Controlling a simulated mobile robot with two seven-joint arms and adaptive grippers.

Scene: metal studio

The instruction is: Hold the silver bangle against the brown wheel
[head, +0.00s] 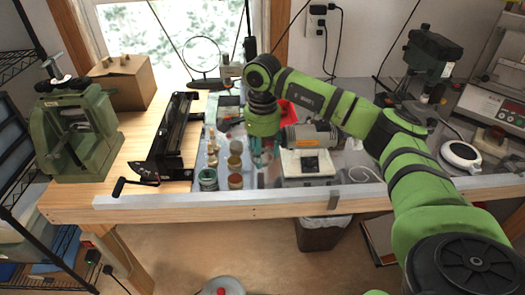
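My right gripper (261,158) points down over the bench, in front of the window and left of a grey cylindrical motor (308,136). Its fingers are small and partly lost against the bench, so I cannot tell whether they are open or shut or hold anything. The motor lies on its side just behind a pale block with a dark square on top (305,163). I cannot make out the brown wheel for certain; it may be at the motor or hidden by my gripper. I cannot pick out the silver bangle. My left gripper is not in view.
Several small jars (208,180) stand just left of my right gripper. A black cranked machine (176,135) and a green press (76,130) stand further left. A red tray (289,113) is behind the gripper. A white round device (461,156) is at the right.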

